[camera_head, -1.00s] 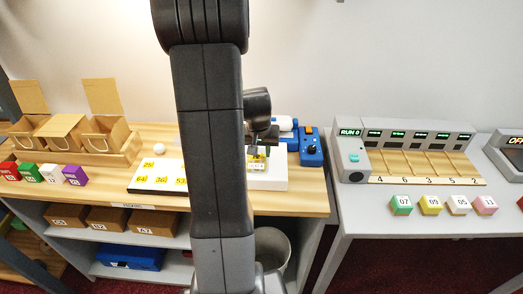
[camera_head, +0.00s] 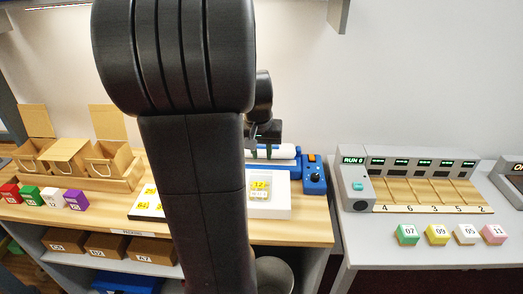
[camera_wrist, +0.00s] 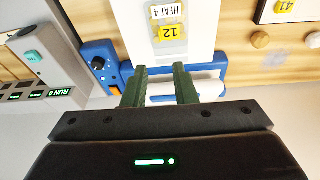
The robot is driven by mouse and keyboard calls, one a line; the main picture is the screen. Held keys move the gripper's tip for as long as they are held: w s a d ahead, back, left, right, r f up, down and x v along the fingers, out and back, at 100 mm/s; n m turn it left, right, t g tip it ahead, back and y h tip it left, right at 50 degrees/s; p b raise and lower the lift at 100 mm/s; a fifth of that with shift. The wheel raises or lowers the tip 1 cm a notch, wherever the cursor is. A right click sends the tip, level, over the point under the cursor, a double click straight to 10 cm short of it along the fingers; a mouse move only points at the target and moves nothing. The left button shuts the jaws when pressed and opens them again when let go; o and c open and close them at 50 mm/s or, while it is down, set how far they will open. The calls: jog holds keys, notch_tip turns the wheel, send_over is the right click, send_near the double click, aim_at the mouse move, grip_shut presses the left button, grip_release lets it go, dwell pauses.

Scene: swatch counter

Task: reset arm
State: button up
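My gripper (camera_head: 264,153) is in front of the blue device, above the back of the white board in the head view; my arm hides part of the scene. In the wrist view its two green fingers (camera_wrist: 160,72) stand apart with nothing between them. A clear packet with a yellow label 12 (camera_head: 260,186) lies on the white board (camera_head: 279,208). It also shows in the wrist view, where the packet (camera_wrist: 168,18) reads HEAT 4.
A blue device (camera_head: 313,177) with a white roller stands behind the board. At right, a grey machine (camera_head: 353,185) reads RUN 0, with several numbered blocks (camera_head: 437,234) before it. Wooden boxes (camera_head: 68,150) and coloured blocks (camera_head: 76,200) are at left. A shelf edge (camera_head: 338,14) hangs above.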

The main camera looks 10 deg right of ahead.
jog(key=p+v, duration=0.1)
jog(key=v, duration=0.1)
jog(key=p+v, duration=0.1)
jog(key=w+p+v, duration=0.1)
jog(key=p+v, duration=0.1)
jog(key=shift+s+d+r, duration=0.1)
jog(key=shift+d+r, duration=0.15)
jog(key=shift+r, duration=0.2)
